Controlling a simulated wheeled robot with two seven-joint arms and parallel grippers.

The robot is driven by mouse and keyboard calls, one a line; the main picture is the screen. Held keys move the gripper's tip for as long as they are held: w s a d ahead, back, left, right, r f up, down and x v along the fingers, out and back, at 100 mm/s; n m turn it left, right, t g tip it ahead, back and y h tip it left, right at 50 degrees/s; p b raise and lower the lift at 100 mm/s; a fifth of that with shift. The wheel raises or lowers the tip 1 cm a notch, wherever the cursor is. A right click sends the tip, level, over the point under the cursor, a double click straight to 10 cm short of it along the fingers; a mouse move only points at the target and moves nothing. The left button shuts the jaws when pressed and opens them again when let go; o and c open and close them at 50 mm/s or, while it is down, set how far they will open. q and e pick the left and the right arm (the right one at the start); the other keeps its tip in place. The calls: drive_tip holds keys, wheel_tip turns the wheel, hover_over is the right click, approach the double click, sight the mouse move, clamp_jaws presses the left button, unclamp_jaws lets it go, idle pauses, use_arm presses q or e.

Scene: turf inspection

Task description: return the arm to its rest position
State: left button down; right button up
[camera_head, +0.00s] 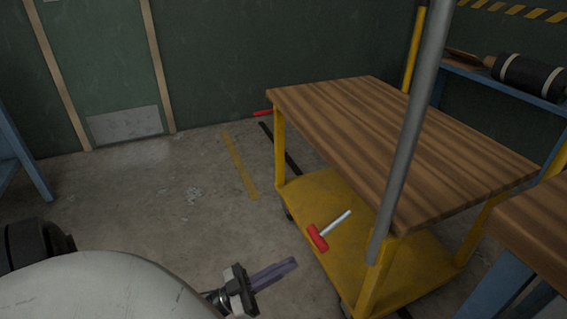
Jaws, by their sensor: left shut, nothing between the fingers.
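My left gripper (290,265) is low in the middle of the head view, at the end of my pale arm from the lower left. Its dark purple fingers are together and hold nothing. It is in front of and to the left of a yellow cart, apart from it in the picture. My right gripper is not in view.
The cart has a striped wooden top (390,130) and a yellow lower shelf (345,265). A red-headed tool (317,238) appears over the shelf. A grey pole (408,130) crosses the cart. A wooden-topped bench (535,222) is at right. Floor left of the cart is mostly clear.

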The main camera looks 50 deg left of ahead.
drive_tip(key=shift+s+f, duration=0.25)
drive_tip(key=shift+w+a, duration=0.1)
